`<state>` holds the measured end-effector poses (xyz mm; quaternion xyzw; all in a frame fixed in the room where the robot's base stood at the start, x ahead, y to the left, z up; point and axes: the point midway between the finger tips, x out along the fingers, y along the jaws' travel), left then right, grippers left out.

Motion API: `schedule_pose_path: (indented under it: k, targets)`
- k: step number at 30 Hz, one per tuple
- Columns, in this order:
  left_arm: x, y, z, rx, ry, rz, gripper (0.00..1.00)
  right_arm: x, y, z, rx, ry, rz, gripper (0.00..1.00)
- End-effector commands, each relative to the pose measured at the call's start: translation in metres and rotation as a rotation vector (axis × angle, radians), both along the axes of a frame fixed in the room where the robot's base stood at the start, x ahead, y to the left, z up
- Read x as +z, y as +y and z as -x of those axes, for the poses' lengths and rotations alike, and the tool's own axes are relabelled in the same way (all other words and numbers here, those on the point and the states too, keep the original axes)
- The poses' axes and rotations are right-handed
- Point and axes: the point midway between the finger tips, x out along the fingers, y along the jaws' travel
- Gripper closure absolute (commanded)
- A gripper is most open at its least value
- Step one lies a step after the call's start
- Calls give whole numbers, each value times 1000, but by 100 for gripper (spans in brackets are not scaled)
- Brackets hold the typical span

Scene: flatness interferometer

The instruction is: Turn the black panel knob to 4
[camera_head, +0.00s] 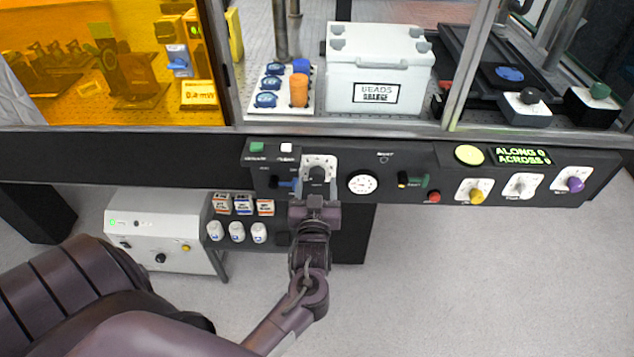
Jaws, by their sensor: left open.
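The black panel knob (317,174) sits on a pale scale plate (319,160) on the front of the dark control panel. My left gripper (316,187) is open in front of it, with one finger to each side of the knob. I cannot tell whether the fingers touch it. The gripper hides the knob's lower part and part of the scale, and the numbers and pointer are too small to read. My right gripper is not in view.
Left of the knob is a blue-handled control (287,183); right of it are a round white gauge (362,183) and a black-and-green control (412,181). Farther right are a red button (433,197) and yellow (477,196), white (521,187) and purple (575,184) knobs. Bare floor lies below right.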

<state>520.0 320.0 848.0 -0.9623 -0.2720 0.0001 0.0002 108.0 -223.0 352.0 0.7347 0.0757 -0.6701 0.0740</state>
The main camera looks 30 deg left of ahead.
Motion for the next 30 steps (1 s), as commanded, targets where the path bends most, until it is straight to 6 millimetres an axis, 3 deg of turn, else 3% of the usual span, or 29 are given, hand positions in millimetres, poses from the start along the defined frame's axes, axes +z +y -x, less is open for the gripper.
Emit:
schedule_pose_path:
  k: [12, 22, 30]
  targets:
    - [0, 6, -10, -1, 1, 1, 41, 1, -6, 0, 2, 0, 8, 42]
    - [0, 6, -10, -1, 1, 1, 84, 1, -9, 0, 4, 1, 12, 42]
    - [1, 6, -10, -1, 14, -19, 85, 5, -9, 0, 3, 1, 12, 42]
